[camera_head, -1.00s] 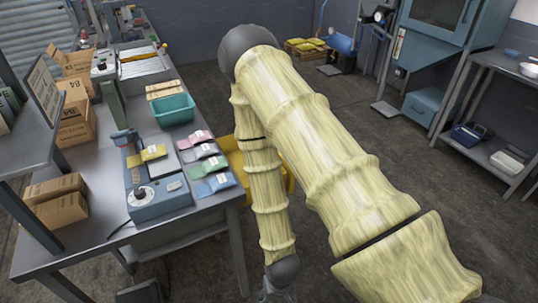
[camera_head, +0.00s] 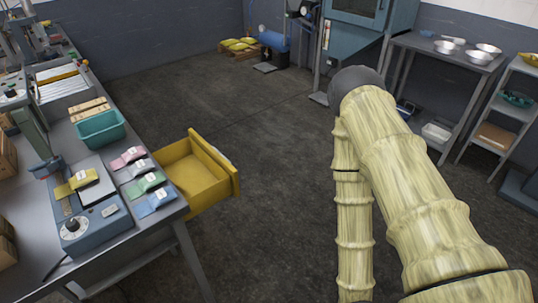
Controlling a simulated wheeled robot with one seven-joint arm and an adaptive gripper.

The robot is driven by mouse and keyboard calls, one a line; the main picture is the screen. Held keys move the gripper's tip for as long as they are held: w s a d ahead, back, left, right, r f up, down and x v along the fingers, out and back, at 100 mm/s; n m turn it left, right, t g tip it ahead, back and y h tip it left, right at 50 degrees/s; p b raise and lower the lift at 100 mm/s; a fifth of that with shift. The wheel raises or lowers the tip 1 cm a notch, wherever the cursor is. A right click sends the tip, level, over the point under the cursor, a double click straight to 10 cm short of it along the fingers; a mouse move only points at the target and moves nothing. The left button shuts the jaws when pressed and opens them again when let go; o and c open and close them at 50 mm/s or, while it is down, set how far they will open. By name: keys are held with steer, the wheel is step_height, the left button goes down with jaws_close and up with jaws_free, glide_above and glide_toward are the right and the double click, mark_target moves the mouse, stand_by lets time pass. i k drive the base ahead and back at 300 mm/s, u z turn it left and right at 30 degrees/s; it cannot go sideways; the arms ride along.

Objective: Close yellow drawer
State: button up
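The yellow drawer (camera_head: 187,176) stands pulled out from under the right side of the grey workbench (camera_head: 122,252). Its inside looks empty, and its front panel (camera_head: 213,162) faces right, toward open floor. My arm, with pale yellow ribbed links, hangs at the right of the view, well apart from the drawer. My gripper is below the picture's bottom edge and out of view.
On the bench are a teal bin (camera_head: 101,129), several coloured packets (camera_head: 144,183) and a blue machine with a dial (camera_head: 88,222). Clear floor (camera_head: 270,200) lies between the drawer and my arm. A grey shelf table (camera_head: 440,60) with bowls stands at the back right.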

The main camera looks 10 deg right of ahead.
mark_target(204, 177)
steer(key=z, duration=1.45)
steer(key=i, duration=2.25)
steer(key=u, duration=3.1)
